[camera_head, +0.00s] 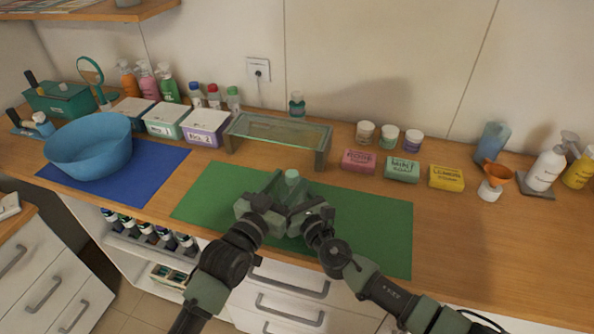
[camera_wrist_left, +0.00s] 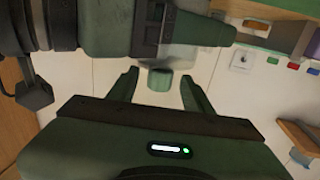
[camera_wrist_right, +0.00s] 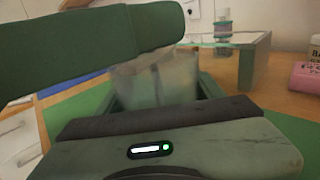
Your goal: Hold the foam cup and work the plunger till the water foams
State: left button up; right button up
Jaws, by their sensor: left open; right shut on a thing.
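The foam cup (camera_wrist_right: 157,82) is a clear, see-through cup with a thin rod inside. It stands upright between the fingers of my right gripper (camera_head: 300,212), which is shut on it over the green mat. The plunger's pale green knob (camera_head: 292,174) sticks up above the grippers. In the left wrist view the knob (camera_wrist_left: 160,79) lies between the spread fingers of my left gripper (camera_head: 272,191), which is open beside the cup's top. I cannot make out foam in the cup; my grippers hide most of it in the head view.
The green mat (camera_head: 375,228) is otherwise clear. A glass-topped stand (camera_head: 280,131) is behind it. A blue bowl (camera_head: 88,146) is left on a blue mat.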

pick_arm(q)
jog(key=x, duration=0.5)
jog(key=shift+w+d, duration=0.1)
grip_shut()
dwell(1.3)
